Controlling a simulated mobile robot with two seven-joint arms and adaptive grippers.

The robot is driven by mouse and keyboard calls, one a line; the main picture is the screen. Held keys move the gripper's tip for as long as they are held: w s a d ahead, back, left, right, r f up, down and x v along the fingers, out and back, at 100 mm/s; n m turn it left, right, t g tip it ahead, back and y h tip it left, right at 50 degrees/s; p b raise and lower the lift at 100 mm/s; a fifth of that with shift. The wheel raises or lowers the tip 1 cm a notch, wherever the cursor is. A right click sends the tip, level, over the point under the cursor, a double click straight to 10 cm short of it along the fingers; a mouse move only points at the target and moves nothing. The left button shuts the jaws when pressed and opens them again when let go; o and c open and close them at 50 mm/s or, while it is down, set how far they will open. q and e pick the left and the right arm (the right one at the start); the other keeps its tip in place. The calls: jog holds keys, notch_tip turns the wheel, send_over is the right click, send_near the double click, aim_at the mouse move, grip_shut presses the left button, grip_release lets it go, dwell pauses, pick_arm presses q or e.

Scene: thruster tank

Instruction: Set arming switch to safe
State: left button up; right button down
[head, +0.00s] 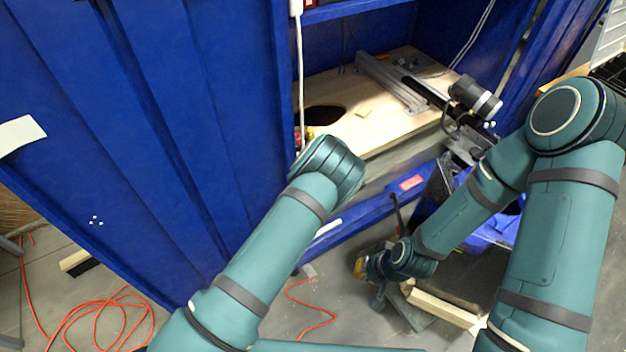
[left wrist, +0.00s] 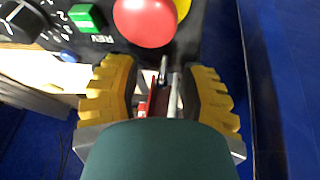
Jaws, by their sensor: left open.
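In the left wrist view, a small metal toggle lever (left wrist: 163,68) with a red part (left wrist: 154,98) beside it shows between the yellow fingers of my left gripper (left wrist: 160,82). I take it for the arming switch; which position it is in is not clear. My left gripper is open, one finger on each side of the lever, with gaps between. In the head view my left forearm and wrist hide this gripper and the switch. My right gripper (head: 373,272) hangs low over the floor at the cabinet's front; its opening is unclear.
A large red button (left wrist: 145,20), a green REV switch (left wrist: 87,17), a blue knob (left wrist: 69,55) and a black dial (left wrist: 20,20) crowd the panel. The blue cabinet (head: 200,120) has a wooden shelf (head: 375,125) holding a rail-mounted thruster (head: 475,97). An orange cable (head: 95,318) lies on the floor.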

pick_arm(q)
jog(key=v, duration=1.2)
jog(key=shift+d+f, duration=0.1)
jog(key=shift+f, duration=0.05)
pick_arm(e)
jog(key=shift+s, duration=0.15)
